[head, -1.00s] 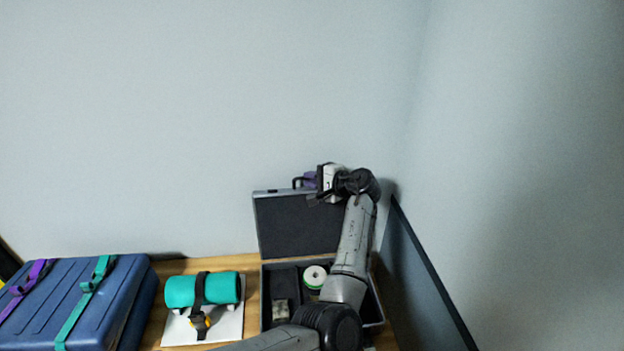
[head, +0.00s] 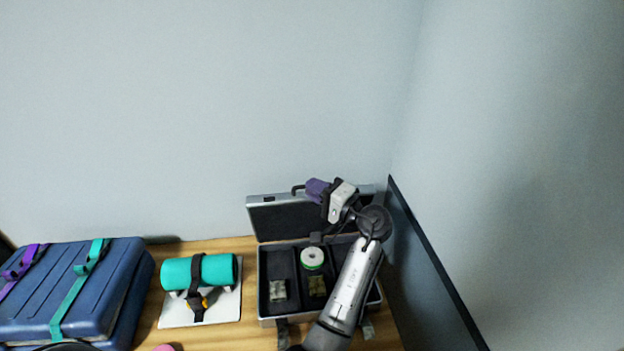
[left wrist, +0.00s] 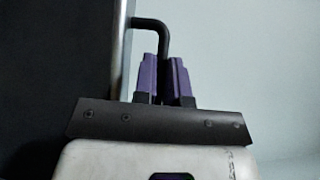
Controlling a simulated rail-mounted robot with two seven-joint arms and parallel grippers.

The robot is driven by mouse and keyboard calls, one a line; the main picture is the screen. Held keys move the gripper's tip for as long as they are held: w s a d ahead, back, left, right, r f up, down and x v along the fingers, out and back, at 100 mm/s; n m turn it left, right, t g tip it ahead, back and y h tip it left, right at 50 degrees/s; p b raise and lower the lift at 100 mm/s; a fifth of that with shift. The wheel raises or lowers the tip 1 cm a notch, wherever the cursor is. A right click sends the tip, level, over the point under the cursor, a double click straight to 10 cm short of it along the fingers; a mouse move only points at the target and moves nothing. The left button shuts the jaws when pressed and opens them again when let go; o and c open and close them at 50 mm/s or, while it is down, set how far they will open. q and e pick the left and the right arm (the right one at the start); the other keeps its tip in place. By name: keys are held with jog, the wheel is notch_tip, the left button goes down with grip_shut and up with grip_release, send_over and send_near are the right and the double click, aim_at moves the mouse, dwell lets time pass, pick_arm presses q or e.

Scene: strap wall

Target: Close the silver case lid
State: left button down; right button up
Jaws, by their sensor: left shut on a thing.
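The silver case (head: 267,320) stands on the table at the lower middle of the head view. Its lid (head: 272,202) is raised at the back, with its dark inner side facing forward. A black handle (head: 297,189) stands out from the lid's top edge. My left gripper (head: 317,189), with purple fingers, is shut on this handle. In the left wrist view, the fingers (left wrist: 163,78) close around the black handle (left wrist: 152,23), beside the lid's silver rim (left wrist: 120,45). My left arm hides the right part of the case. My right gripper is not in view.
The case holds a white-and-green roll (head: 312,258) and small pale items (head: 278,290). A teal roll (head: 182,273) with a black strap lies on a white board (head: 230,305). A blue suitcase (head: 60,290) is at left. A dark panel (head: 425,270) stands close at right.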

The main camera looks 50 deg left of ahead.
pick_arm(q)
jog(key=shift+n+g+y, duration=0.3)
jog(key=shift+n+y, duration=0.3)
jog(key=shift+n, duration=0.1)
jog(key=shift+s+d+f+b, duration=0.25)
jog(key=shift+s+d+b, duration=0.1)
jog(key=shift+d, duration=0.2)
jog(key=shift+s+d+f+b, duration=0.25)
jog(key=shift+s+d+b, duration=0.05)
jog(key=shift+d, duration=0.3)
jog(key=shift+s+d+f+b, duration=0.25)
jog(key=shift+s+d+b, duration=0.1)
jog(key=shift+d, duration=0.2)
jog(key=c, duration=1.5)
grip_release()
jog(key=shift+o, duration=0.2)
jog(key=b+v, duration=0.1)
jog(key=v, duration=1.3)
